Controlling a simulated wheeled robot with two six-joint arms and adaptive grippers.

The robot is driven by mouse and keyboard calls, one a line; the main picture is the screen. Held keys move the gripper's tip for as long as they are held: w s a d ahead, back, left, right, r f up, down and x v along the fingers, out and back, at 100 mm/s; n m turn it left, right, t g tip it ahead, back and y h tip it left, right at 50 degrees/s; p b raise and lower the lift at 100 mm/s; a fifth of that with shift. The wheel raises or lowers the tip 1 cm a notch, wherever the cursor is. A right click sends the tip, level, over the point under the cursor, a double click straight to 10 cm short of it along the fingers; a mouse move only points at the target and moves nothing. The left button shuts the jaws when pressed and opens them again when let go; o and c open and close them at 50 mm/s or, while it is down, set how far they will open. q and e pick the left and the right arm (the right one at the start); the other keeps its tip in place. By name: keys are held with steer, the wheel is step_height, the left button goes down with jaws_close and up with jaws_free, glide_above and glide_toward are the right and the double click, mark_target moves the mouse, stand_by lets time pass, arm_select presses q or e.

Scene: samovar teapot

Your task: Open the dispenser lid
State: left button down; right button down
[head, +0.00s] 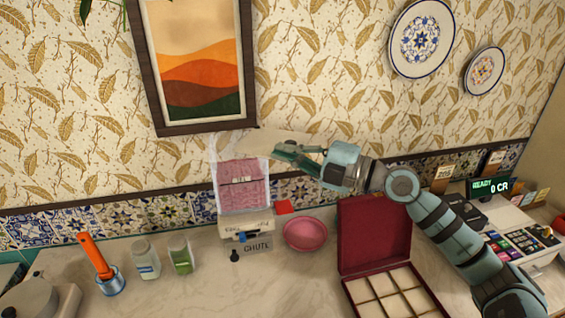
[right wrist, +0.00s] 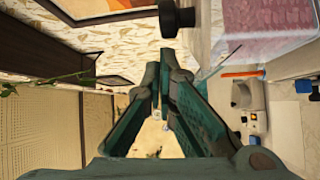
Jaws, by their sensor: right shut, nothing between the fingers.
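The dispenser (head: 243,187) is a clear box with pink contents, standing against the tiled wall in the head view. Its clear wall and pink contents also show at the upper right of the right wrist view (right wrist: 268,18). A pale flat piece, apparently the lid (head: 262,139), lies at its top, partly hidden by my gripper. A dark knob (right wrist: 174,18) shows beside the box in the right wrist view. My right gripper (head: 284,153) is shut and empty, near the dispenser's top right; contact is unclear. My left gripper is not in view.
A pink bowl (head: 305,233) and an open red box (head: 373,236) stand right of the dispenser. Two jars (head: 146,260) and an orange-handled tool (head: 95,255) stand to its left. A payment terminal (head: 490,186) is at the far right. The front middle counter is clear.

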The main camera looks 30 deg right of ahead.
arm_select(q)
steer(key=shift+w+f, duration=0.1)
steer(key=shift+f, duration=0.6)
arm_select(e)
steer(key=shift+w+d, duration=0.25)
steer(key=shift+d, duration=0.05)
